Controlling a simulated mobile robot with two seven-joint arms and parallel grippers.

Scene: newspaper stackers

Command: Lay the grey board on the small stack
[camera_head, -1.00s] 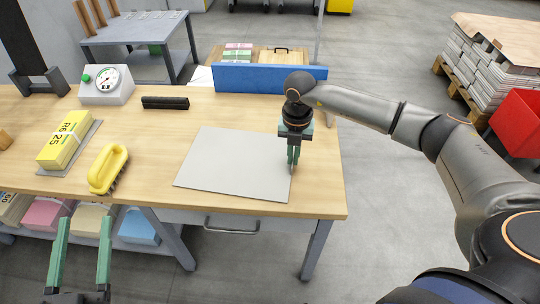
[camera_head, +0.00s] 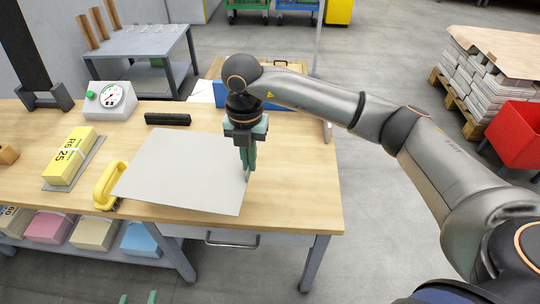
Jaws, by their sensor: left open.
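The thin grey board (camera_head: 180,172) is held flat above the wooden table, and its left corner overlaps the yellow-handled brush (camera_head: 108,184). My right gripper (camera_head: 248,176) points down and is shut on the board's right edge.
A gauge box (camera_head: 110,100) and a black bar (camera_head: 168,119) lie at the table's back. A blue panel (camera_head: 282,103) stands behind, partly hidden by my right arm. Coloured paper stacks fill the shelf below. The table's right end (camera_head: 300,170) is clear.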

